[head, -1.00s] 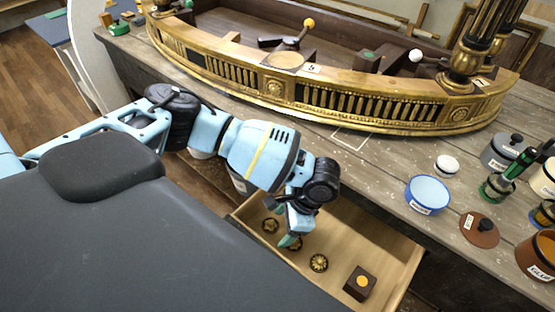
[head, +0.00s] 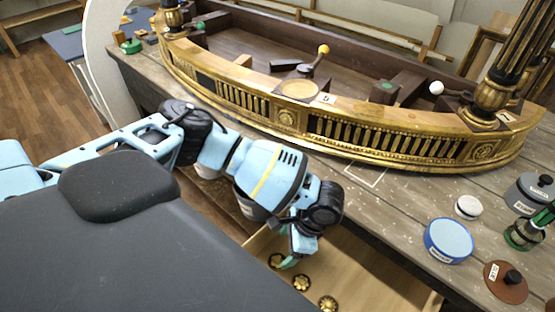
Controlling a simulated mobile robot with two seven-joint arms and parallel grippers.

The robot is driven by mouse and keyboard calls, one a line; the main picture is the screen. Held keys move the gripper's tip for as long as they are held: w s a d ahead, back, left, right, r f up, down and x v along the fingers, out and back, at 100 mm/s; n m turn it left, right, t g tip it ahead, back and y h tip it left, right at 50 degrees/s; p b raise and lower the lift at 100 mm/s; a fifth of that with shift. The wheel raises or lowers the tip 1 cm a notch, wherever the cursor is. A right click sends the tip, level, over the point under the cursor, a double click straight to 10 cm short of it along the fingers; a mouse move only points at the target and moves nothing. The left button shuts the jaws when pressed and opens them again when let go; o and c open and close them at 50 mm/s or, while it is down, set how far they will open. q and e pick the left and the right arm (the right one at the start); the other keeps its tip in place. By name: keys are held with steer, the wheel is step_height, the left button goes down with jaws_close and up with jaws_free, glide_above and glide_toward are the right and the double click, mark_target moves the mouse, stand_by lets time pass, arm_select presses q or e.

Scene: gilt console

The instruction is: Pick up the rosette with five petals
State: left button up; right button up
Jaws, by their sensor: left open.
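Three small dark-and-gold rosettes lie in a row in the open wooden drawer (head: 365,272): one at the left (head: 276,261), a middle one (head: 301,282), and one at the right (head: 327,303) near the picture's lower edge. They are too small here for me to count their petals. My left gripper (head: 289,261) points down over the drawer. Its green-tipped fingers are open, close to the left and middle rosettes in the picture, and hold nothing I can see. Their height above the drawer floor is hard to tell. My right gripper is not in view.
The curved gilt console piece (head: 345,130) stands on the grey wooden bench above the drawer. On the bench at right are a blue tin (head: 448,240), a white-topped jar (head: 467,207), a brown lid (head: 506,282) and a grey pot (head: 532,192).

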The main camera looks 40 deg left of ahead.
mark_target(277, 258)
arm_select(q)
steer(key=shift+d+x, duration=0.15)
steer(key=shift+x, duration=1.35)
steer(key=shift+d+x, duration=0.15)
steer(key=shift+x, duration=1.35)
steer(key=shift+s, duration=0.15)
steer(key=c, duration=1.1)
